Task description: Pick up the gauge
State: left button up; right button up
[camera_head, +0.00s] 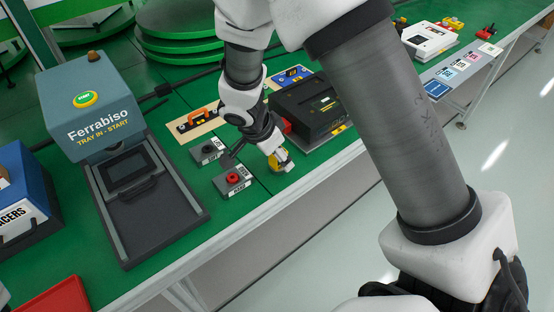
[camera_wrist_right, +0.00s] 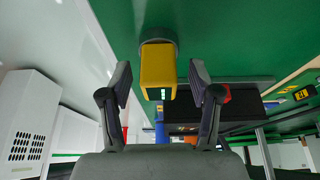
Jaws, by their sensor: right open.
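The gauge (camera_wrist_right: 158,66) is a yellow box with a small lit display and a grey round part at its far end. It sits between the two spread fingers of my right gripper (camera_wrist_right: 160,82), with a gap visible on both sides. In the head view the gauge (camera_head: 284,161) is a small yellow shape near the green table's front edge, partly hidden by my right gripper (camera_head: 274,153). My right arm reaches down to it from above. My left gripper is not in view.
Two grey button boxes, one with a red button (camera_head: 233,179) and one with a black button (camera_head: 208,150), stand left of the gauge. A black case (camera_head: 312,108) stands close on its right. The Ferrabiso machine (camera_head: 95,105) is farther left. The table's front edge is near.

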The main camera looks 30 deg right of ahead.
jog(key=shift+w+d+f, duration=0.1)
jog(key=shift+d+f, duration=0.05)
jog(key=shift+f, duration=0.25)
jog(key=shift+r, duration=0.15)
grip_shut()
jog(key=shift+r, duration=0.15)
